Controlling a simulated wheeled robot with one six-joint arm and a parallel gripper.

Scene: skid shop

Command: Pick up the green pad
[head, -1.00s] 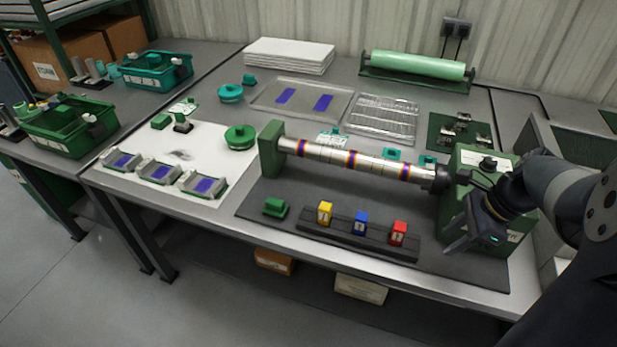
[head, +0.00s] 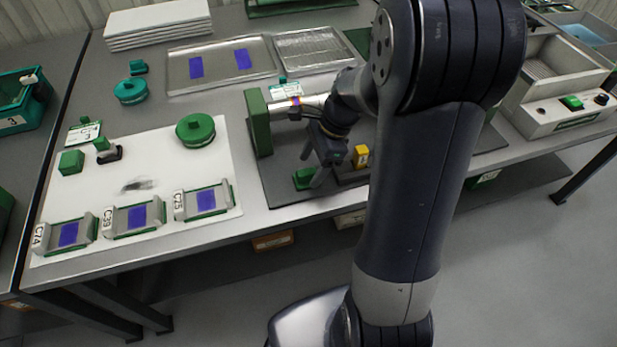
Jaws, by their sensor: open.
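A small green block (head: 302,179), which looks like the green pad, sits on the dark mat near the table's front edge, left of the yellow block. My gripper (head: 311,168) is open and points down right at this block. One finger shows behind it and the other overlaps its right side. I cannot tell whether the fingers touch it. Nothing is seen held. Another small green block (head: 71,162) lies on the white sheet at the left.
A yellow block (head: 361,156) stands close right of my gripper. Three grey cradles with purple plates, including one at the right (head: 205,201), line the white sheet (head: 160,172). My arm hides much of the mat.

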